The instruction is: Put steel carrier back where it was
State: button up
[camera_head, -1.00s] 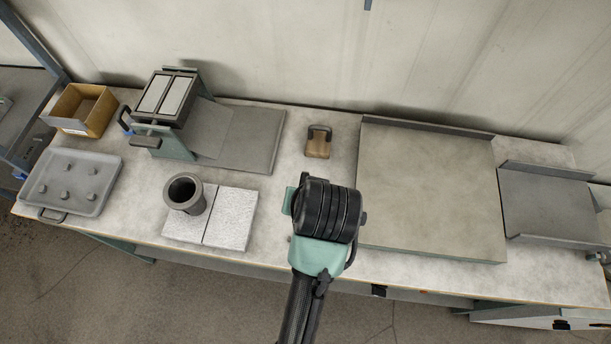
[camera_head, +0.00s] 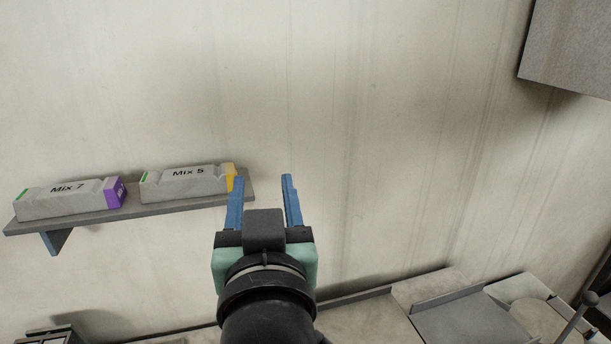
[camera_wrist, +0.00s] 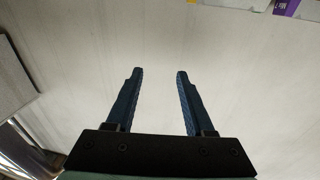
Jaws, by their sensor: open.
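My gripper (camera_head: 264,200) is raised in front of the wall in the head view. Its two blue fingers are apart with nothing between them. In the wrist view my gripper (camera_wrist: 158,75) is also open and empty, facing the pale wall. No steel carrier can be made out for certain in the views of this moment. Much of the workbench lies below the head view or behind my arm.
A wall shelf (camera_head: 150,212) left of my gripper holds two blocks, Mix 7 (camera_head: 70,198) and Mix 5 (camera_head: 186,182). A grey box (camera_head: 568,45) hangs at upper right. A grey tray (camera_head: 462,318) is at lower right. The wall between is clear.

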jog(key=s+d+r+t+h, duration=0.1)
jog(key=s+r+t, duration=0.2)
jog(key=r, duration=0.4)
jog(key=s+d+r+t, duration=0.2)
jog(key=s+r+t, duration=0.1)
jog(key=r, duration=0.4)
jog(key=s+d+r+m+t+h, duration=0.1)
jog(key=s+r+t, duration=0.2)
jog(key=r, duration=0.4)
jog(key=shift+s+d+r+h, duration=0.3)
jog(key=shift+s+d+r, duration=0.1)
jog(key=shift+s, duration=0.4)
notch_tip(320, 180, down, 5)
jog(key=b, duration=0.5)
jog(key=shift+w+a+f, duration=0.1)
jog(key=shift+f, duration=0.05)
